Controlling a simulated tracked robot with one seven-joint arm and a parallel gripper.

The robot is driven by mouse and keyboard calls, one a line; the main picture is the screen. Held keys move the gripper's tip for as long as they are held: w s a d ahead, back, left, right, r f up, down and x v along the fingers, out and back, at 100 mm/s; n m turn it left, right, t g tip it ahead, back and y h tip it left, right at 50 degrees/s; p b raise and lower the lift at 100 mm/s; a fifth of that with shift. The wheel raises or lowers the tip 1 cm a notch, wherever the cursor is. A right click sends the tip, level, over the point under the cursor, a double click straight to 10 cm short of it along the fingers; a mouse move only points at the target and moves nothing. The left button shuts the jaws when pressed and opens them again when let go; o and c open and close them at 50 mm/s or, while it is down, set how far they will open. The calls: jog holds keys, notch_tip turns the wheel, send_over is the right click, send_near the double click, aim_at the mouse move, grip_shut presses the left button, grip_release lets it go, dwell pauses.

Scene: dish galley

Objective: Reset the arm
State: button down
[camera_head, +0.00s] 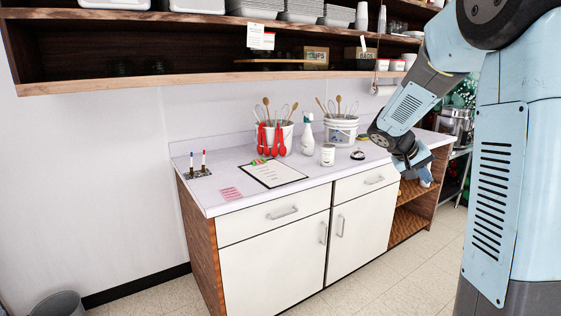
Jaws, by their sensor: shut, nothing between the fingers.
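My arm, pale blue and dark grey, comes in from the upper right and folds down at the right end of the counter. My gripper (425,180) is at its lower end, in front of the open shelves at the counter's right side. It is small and partly hidden by the wrist links. It is shut and I see nothing held in it.
The white counter (222,180) bears a clipboard (267,173), two utensil buckets (341,130), a spray bottle (307,138), a white can (327,154) and markers. A wall shelf (200,80) hangs above. A grey bin (58,304) stands lower left. The floor in front is clear.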

jog(key=s+a+r+t+y, duration=0.1)
jog(key=s+a+y, duration=0.2)
jog(key=s, duration=0.6)
jog(key=s+a+r+n+t+y, duration=0.1)
jog(key=s+a+r+y, duration=0.1)
jog(key=s+a, duration=0.6)
jog(key=s+a+r+n+t+y, duration=0.1)
jog(key=s+a+y, duration=0.3)
jog(key=s, duration=0.8)
jog(key=shift+a+r+t, duration=0.3)
jog(key=shift+a+r, duration=0.2)
jog(key=shift+a, duration=0.75)
